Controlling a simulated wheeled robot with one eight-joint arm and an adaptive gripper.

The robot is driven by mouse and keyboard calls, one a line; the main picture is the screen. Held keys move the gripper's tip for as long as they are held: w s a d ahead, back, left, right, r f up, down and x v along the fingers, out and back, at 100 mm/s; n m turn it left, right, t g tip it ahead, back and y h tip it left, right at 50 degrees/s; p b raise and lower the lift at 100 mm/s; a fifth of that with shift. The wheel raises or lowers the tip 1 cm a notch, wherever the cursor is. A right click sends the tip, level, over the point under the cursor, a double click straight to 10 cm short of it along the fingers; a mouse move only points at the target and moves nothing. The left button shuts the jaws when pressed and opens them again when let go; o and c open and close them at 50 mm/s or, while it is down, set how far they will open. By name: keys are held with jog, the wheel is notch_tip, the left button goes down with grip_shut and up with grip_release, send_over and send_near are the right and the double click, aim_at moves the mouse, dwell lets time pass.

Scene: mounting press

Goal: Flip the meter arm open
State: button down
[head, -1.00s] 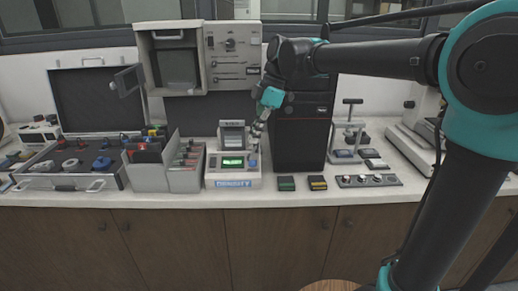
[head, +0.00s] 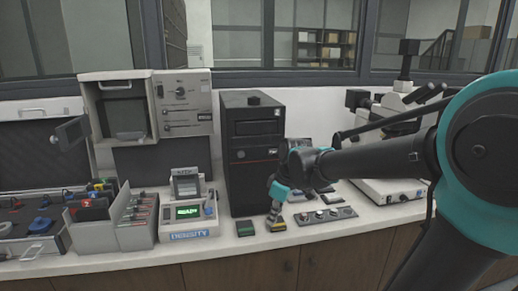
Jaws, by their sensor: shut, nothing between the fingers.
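The density meter (head: 190,233) stands on the counter left of the middle, with a lit green display and a "DENSITY" label on its front. Its meter arm (head: 186,184) shows as a grey block with a dark panel, raised upright at the back of the meter. My gripper (head: 274,215) is shut and empty. It points down to the right of the meter, clear of it, just over the small yellow-and-black block (head: 276,227). I cannot tell whether it touches the block.
A black computer tower (head: 247,150) stands behind, between meter and gripper. A small green block (head: 245,228) lies in front of it. Grey bins (head: 135,220) stand left of the meter, and a button panel (head: 325,217) lies right of the gripper.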

jog(key=s+d+f+m+t+h, duration=0.1)
jog(key=s+d+f+m, duration=0.45)
jog(key=d, duration=0.25)
jog(key=s+d+f+m+t+h, duration=0.2)
jog(key=s+d+f+m, duration=0.3)
jog(key=d+f+m, duration=0.25)
jog(key=w+a+r+m+g, duration=0.1)
jog(key=w+a+r, duration=0.4)
jog(key=a+r, duration=0.3)
jog(key=w+a+r+m+g, duration=0.1)
jog(key=w+a+r, duration=0.45)
jog(key=a, duration=0.55)
jog(key=s+a+r+m+h, duration=0.15)
jog(key=s+a+r, duration=0.25)
jog(key=a+r, duration=0.5)
jog(key=s+a+r+m, duration=0.3)
jog(key=s+a+r, duration=0.25)
jog(key=a, duration=0.85)
jog(key=w+d+f, duration=0.4)
jog(key=w+f, duration=0.2)
jog(key=f, duration=0.4)
jog(key=shift+w, duration=0.2)
